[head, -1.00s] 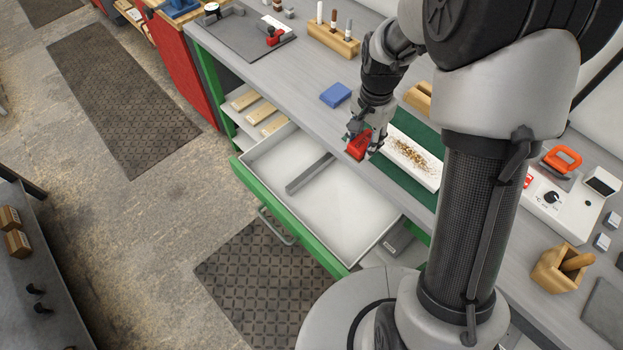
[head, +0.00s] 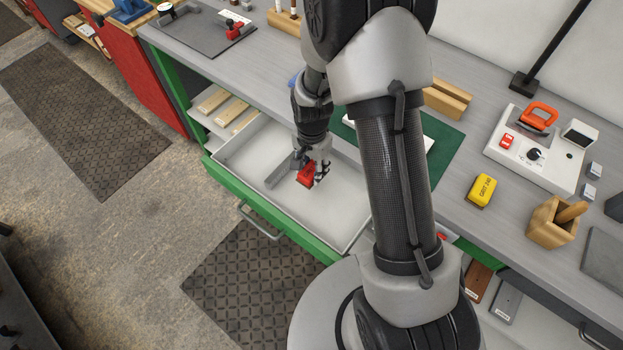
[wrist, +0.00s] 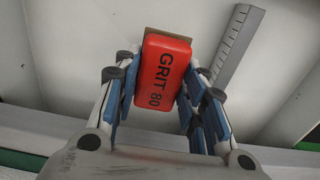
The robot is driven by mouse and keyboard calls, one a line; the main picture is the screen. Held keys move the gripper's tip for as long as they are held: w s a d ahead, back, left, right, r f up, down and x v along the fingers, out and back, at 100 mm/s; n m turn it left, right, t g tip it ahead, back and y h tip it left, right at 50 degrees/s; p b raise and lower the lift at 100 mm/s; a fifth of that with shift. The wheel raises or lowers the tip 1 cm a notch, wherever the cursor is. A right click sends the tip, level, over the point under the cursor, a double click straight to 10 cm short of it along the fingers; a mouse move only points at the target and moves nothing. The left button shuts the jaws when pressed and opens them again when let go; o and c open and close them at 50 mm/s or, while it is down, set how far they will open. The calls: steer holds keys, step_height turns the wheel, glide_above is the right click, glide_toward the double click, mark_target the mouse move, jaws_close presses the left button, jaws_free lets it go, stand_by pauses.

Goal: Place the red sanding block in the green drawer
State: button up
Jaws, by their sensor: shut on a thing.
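The red sanding block (head: 306,174) is held in my gripper (head: 312,169), inside the outline of the open green drawer (head: 285,236). In the wrist view the block (wrist: 163,72) reads "GRIT 80" and sits between the two fingers of my gripper (wrist: 160,88), which touch its sides. The drawer's pale floor (wrist: 85,60) lies behind the block in that view. I cannot tell whether the block touches the drawer floor.
A yellow block (head: 482,190) marked with grit lies on the grey bench to the right. A white device (head: 530,150) with an orange handle stands behind it. A green mat (head: 447,140) is partly hidden by my arm. The drawer's front right floor is clear.

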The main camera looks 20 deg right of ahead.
mark_target(312, 178)
steer(key=shift+f+b, duration=0.65)
steer(key=shift+f, duration=1.7)
steer(key=shift+f, duration=0.1)
steer(key=o, duration=0.9)
steer(key=shift+o, duration=0.2)
